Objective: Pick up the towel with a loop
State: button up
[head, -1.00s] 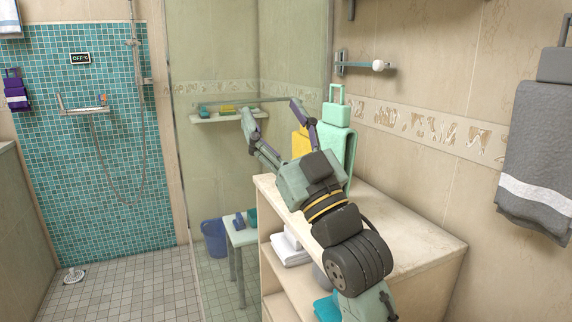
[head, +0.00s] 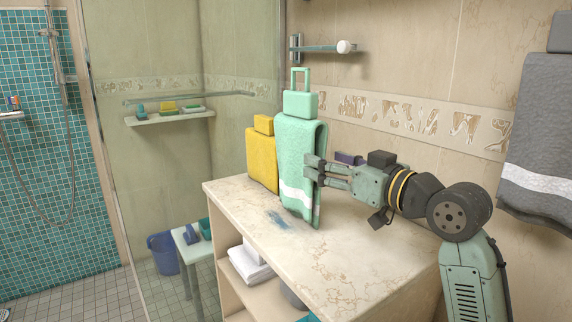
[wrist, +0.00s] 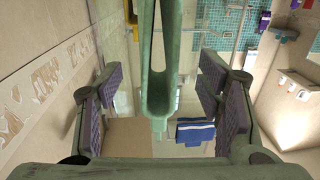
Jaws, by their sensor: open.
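The mint green towel (head: 297,148) hangs upright over the counter, with a white stripe near its bottom and a mint block and loop (head: 300,80) on top. My gripper (head: 315,171) reaches in from the right, level, with its fingertips overlapping the towel's right edge in the head view. It is open. In the wrist view a green folded shape (wrist: 160,95), which looks like the towel's edge, stands between the spread purple finger pads (wrist: 162,100). Contact with the pads cannot be seen.
A yellow towel (head: 262,160) hangs close to the left of the mint one. The marble counter (head: 330,262) is mostly clear. A grey towel (head: 538,140) hangs on the wall at right. A rail (head: 325,48) juts out above. A glass panel (head: 165,60) stands at left.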

aim_at(300, 153)
jog(key=x, duration=0.3)
jog(key=p+x, duration=0.1)
jog(key=x, duration=0.2)
jog(key=p+x, duration=0.1)
jog(key=x, duration=0.2)
jog(key=shift+w+f, duration=0.1)
jog(key=shift+f, duration=0.25)
jog(key=shift+d, duration=0.1)
jog(key=shift+c, duration=0.2)
jog(key=c, duration=1.3)
jog(key=shift+r, duration=0.1)
